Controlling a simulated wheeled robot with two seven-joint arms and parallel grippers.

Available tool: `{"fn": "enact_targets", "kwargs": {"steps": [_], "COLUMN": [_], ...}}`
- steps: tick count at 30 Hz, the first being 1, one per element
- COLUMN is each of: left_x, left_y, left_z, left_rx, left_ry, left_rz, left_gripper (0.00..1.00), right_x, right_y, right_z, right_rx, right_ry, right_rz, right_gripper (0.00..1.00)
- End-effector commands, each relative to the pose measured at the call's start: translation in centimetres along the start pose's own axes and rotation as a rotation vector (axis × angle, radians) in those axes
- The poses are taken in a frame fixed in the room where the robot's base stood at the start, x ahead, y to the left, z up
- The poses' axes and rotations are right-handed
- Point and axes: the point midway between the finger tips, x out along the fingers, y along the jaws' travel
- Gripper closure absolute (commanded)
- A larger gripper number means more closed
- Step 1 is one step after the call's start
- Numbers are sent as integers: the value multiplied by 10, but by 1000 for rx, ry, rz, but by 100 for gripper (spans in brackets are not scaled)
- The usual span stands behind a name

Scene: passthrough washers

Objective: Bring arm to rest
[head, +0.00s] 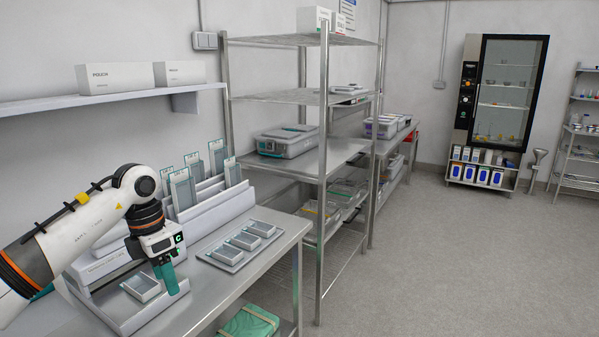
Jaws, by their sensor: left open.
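My left arm comes in from the left, white with orange and black bands. Its gripper (169,279) has teal fingers and points down over the near end of the steel table (205,305). The gripper is open, and nothing shows between its fingers. Just left of it, a small grey tray (140,288) sits in a light grey holder (122,318); the arm and gripper hide part of the holder. My right gripper is not in view.
A flat tray with several small containers (243,240) lies right of the gripper. A rack of upright pouches (200,213) stands behind it. A wall shelf (110,101) with boxes is above. A steel shelving unit (322,200) stands right; the floor (450,260) beyond is clear.

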Motion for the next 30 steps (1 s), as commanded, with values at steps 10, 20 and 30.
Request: {"fn": "enact_targets", "kwargs": {"steps": [10,20,30], "left_x": [67,172,382], "left_y": [37,87,48], "left_z": [-48,-118,-55], "left_rx": [-50,-509,-1791], "left_ry": [202,611,892], "left_rz": [293,904,1283], "left_gripper": [44,44,44], "right_x": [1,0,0], "right_y": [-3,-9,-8], "right_z": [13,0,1], "right_rx": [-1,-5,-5], "right_ry": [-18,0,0], "right_rz": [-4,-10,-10], "right_gripper": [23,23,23]}}
